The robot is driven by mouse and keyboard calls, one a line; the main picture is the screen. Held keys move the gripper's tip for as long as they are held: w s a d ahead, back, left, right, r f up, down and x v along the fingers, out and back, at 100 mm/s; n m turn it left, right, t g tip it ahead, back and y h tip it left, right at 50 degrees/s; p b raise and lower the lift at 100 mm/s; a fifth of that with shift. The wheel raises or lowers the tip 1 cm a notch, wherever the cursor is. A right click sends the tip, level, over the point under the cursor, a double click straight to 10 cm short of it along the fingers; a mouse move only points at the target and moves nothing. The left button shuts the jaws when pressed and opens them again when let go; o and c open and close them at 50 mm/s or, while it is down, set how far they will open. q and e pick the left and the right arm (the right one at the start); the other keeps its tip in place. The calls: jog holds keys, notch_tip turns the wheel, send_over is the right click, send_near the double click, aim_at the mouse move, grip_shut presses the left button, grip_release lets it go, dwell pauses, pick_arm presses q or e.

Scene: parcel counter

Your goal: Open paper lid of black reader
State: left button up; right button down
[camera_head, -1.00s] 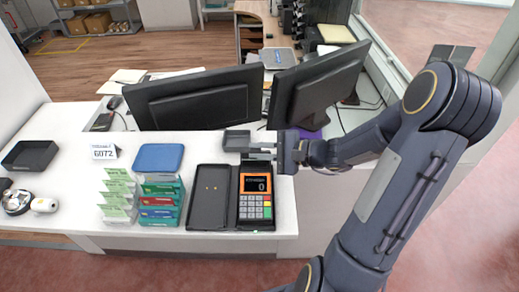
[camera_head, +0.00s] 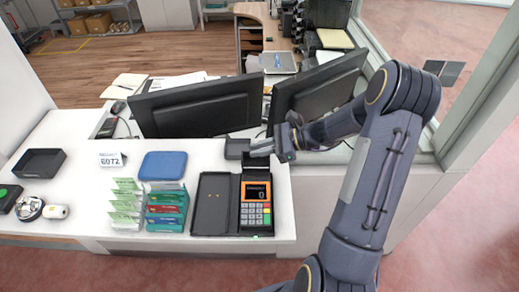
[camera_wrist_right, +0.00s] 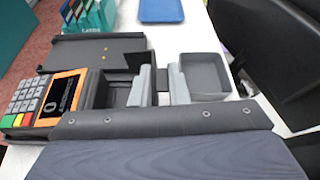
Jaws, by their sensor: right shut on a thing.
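The black reader (camera_head: 256,210) stands on the white counter, with an orange-framed screen and a keypad. In the right wrist view its screen (camera_wrist_right: 66,93) is at the left, and an open dark paper bay (camera_wrist_right: 117,93) lies behind it. The dark paper lid (camera_head: 256,164) stands raised at the reader's rear edge. My right gripper (camera_head: 261,148) is at this rear end, its arm coming from the right. In the wrist view its two grey fingers (camera_wrist_right: 160,86) close on the dark lid edge, which they partly hide. My left gripper is not in view.
An open black tray (camera_head: 212,205) lies left of the reader. A small grey tray (camera_wrist_right: 205,76) sits just behind. Monitors (camera_head: 312,95) stand close behind my gripper. A card rack (camera_head: 165,210), blue tray (camera_head: 162,166) and number sign (camera_head: 111,160) are further left.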

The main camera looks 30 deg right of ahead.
jog(key=shift+w+d+f+m+g, duration=0.15)
jog(key=shift+w+f+m+g, duration=0.15)
jog(key=shift+m+g, duration=0.15)
dwell(0.4)
jog(key=c, duration=1.5)
grip_release()
jog(key=shift+o, duration=0.2)
jog(key=b+v, duration=0.2)
jog(key=v, duration=0.5)
jog(key=shift+s+d, duration=0.15)
jog(key=shift+d, duration=0.25)
